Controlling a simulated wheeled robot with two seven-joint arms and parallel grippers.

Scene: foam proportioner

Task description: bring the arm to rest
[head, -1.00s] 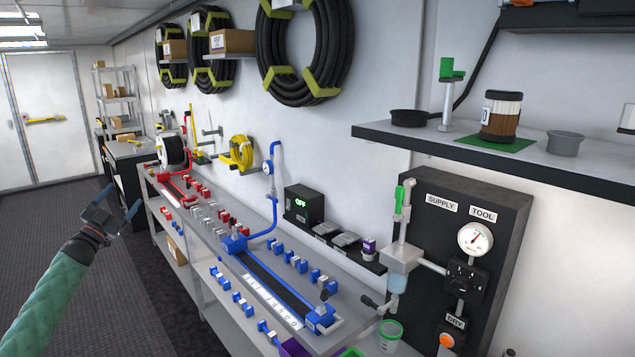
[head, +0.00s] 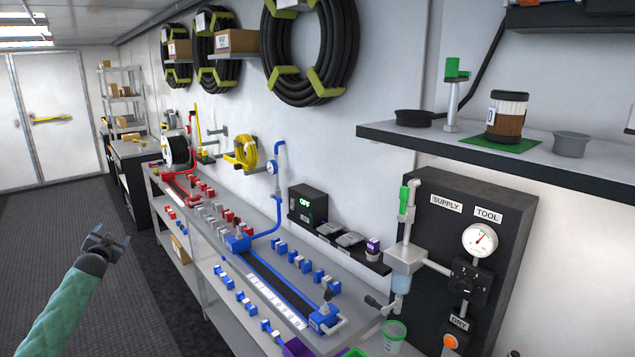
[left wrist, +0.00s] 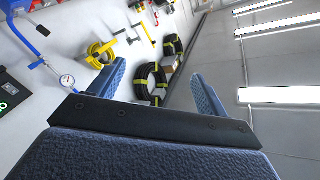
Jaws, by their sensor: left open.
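My left gripper (head: 112,240) is in the lower left of the head view, held up over the dark floor and left of the workbench. It is empty and touches nothing. My right gripper is in neither view.
The workbench (head: 205,285) runs along the wall with a blue fixture (head: 238,243) and several small blue and red blocks. A shelf (head: 480,155) holds a jar (head: 506,117). A black supply panel (head: 500,215) stands at right. The floor (head: 60,235) at left is clear.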

